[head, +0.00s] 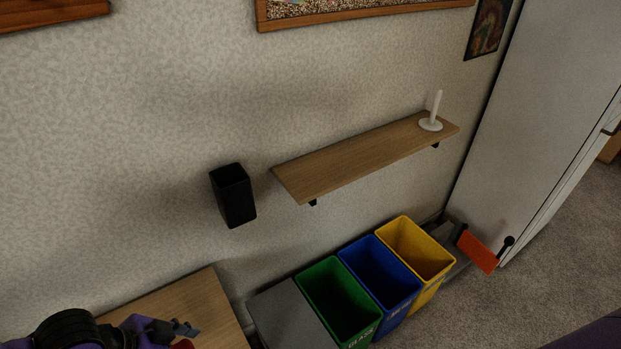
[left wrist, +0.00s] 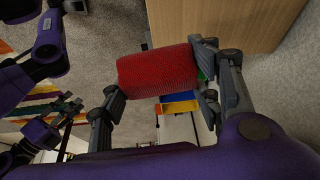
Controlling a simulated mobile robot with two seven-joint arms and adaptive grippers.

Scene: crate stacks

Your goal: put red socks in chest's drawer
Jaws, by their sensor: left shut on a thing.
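The red socks (left wrist: 157,74), a rolled red bundle, are between the fingers of my left gripper (left wrist: 160,88) in the left wrist view. That gripper is shut on them. In the head view my left gripper (head: 186,328) is at the bottom left, over a wooden top (head: 205,305), with a small bit of red below its finger. The same kind of wood (left wrist: 225,22) shows beyond the socks in the left wrist view. I cannot tell whether it is the chest; no drawer shows. Part of my right arm seems to show at the left wrist view's left edge; its jaw state is unclear.
Green (head: 316,287), blue (head: 356,258) and yellow (head: 393,232) bins stand along the wall beside a grey one (head: 290,318). A wall shelf (head: 365,158) holds a white holder (head: 432,120). A black container (head: 234,197) is on the wall. A white cabinet (head: 540,100) stands right.

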